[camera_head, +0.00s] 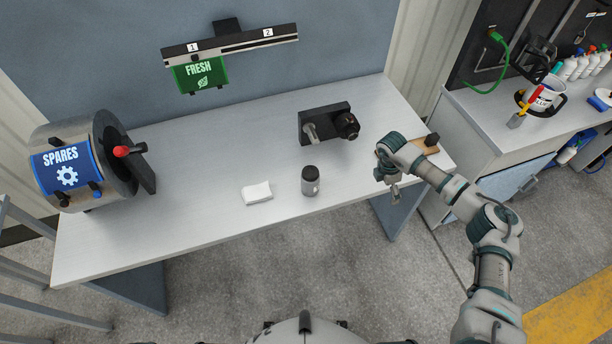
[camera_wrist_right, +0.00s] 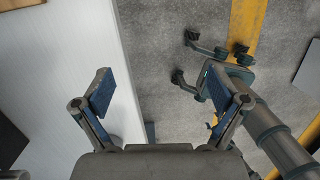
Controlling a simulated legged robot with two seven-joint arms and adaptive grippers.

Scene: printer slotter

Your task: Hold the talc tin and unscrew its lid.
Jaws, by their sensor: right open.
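The talc tin (camera_head: 310,188) is a small grey cylinder with a dark lid (camera_head: 311,170). It stands upright near the front edge of the table in the head view, with the lid on top. My right gripper (camera_head: 394,190) is to the right of the tin, apart from it, near the table's front edge. The right wrist view shows this gripper (camera_wrist_right: 160,92) open, with nothing between its blue-padded fingers. The tin is not recognisable in that view. My left gripper is in neither view.
The white table (camera_head: 215,165) holds a white pad (camera_head: 257,193) left of the tin, a dark fixture (camera_head: 325,123) behind it and a SPARES drum (camera_head: 60,170) at far left. A green FRESH sign (camera_head: 200,75) hangs behind. A wooden board (camera_head: 425,146) lies by my right arm.

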